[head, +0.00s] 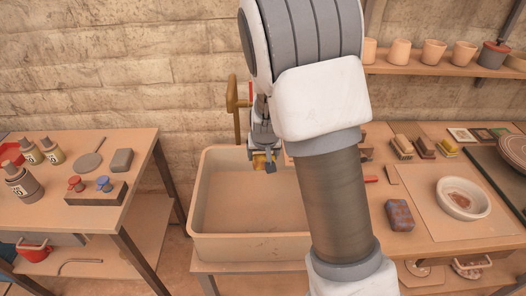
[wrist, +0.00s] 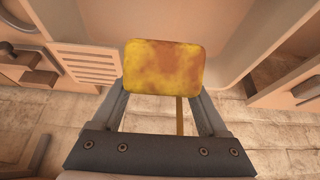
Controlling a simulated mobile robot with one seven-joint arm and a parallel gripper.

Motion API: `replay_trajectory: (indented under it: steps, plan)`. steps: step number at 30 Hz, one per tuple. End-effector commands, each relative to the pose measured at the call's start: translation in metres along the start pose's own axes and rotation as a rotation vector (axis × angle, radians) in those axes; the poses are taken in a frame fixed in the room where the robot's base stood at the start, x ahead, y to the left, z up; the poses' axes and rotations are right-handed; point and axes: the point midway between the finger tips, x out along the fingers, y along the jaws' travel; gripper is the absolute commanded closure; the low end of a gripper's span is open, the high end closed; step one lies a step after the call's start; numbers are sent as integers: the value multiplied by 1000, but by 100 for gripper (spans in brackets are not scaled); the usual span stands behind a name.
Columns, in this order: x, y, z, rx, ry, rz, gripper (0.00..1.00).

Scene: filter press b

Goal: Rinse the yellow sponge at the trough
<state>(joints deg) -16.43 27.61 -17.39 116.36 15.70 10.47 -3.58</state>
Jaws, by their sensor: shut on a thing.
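The yellow sponge (wrist: 163,66) is held between the two fingers of my gripper (wrist: 163,90) in the wrist view. Brown stains cover much of its face. The trough (head: 248,247) is a pale, empty-looking rectangular basin. A brass-coloured tap (head: 236,96) stands at the wall behind the trough. My arm hides the trough's right side and part of the tap. No running water shows.
The left table (head: 122,158) holds several bottles, a rack with red and blue knobs and a grey block. The right table holds a white bowl (head: 463,198), a speckled block (head: 400,214) and several brushes. A shelf of cups (head: 434,52) hangs above. The trough's interior is free.

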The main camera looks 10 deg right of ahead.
Motion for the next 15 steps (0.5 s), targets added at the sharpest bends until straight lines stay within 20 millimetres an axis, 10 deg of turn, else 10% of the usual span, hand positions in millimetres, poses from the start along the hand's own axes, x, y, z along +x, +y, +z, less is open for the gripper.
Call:
replay_trajectory:
  steps: [15]
  plan:
    - [39,0,20,-1,-9,-1,77]
